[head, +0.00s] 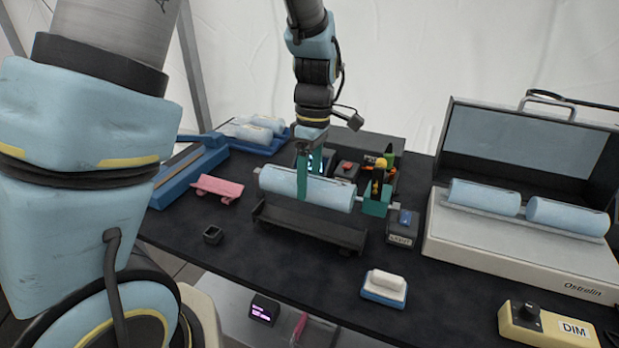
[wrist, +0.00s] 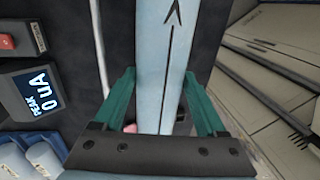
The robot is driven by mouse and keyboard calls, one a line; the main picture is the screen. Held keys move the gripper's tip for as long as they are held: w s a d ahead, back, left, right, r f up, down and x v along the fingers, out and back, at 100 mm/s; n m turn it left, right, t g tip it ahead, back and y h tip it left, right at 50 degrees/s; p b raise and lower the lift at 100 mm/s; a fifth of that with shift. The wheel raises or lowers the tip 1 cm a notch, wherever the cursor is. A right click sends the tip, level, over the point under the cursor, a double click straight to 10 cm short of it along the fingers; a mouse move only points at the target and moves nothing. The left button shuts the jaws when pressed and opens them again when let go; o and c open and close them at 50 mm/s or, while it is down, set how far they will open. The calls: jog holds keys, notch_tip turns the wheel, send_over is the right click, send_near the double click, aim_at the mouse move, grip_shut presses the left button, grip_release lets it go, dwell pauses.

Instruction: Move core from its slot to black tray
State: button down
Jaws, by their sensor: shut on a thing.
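The core (head: 330,193) is a long pale-blue cylinder lying level, with a dark line and an arrow-like mark in the wrist view (wrist: 166,50). My gripper (head: 308,178) has teal fingers closed around its middle; in the wrist view the fingers (wrist: 162,105) stand on both sides of it. The black tray (head: 310,232) is a long dark cradle, and the core shows above and behind it, apart from its upper edge. I cannot tell the exact height of the core. The tray looks empty.
An open Ostrelin case (head: 520,259) with two pale cylinders stands at right. A teal holder (head: 375,203) is near the core's right end. A blue tray (head: 262,147) with cylinders is at back left. A pink stand (head: 217,189), a small dark cup (head: 213,235) and a white-blue block (head: 384,287) lie around.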

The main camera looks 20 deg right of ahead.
jog(key=shift+r+p, duration=0.1)
jog(key=shift+p, duration=0.2)
jog(key=shift+f+b, duration=2.5)
jog(key=shift+f, duration=1.75)
jog(key=shift+f, duration=0.25)
grip_release()
jog(key=shift+f, duration=0.1)
jog(key=r, duration=0.3)
jog(key=d+r+b, duration=0.1)
jog(key=r, duration=0.3)
jog(key=w+r+b, duration=0.1)
jog(key=r, duration=0.2)
jog(key=shift+d+r, duration=0.15)
jog(key=shift+r, duration=0.25)
jog(key=shift+w, duration=0.1)
jog(key=a+f+m+t, duration=0.1)
jog(key=a+m, duration=0.4)
jog(key=a, duration=0.8)
jog(key=a+f+m+t+h, duration=0.1)
jog(key=a+m, duration=0.4)
jog(key=a, duration=0.9)
jog(key=shift+f+m+t, duration=0.3)
jog(key=shift+f+t, duration=0.2)
jog(key=shift+f, duration=0.4)
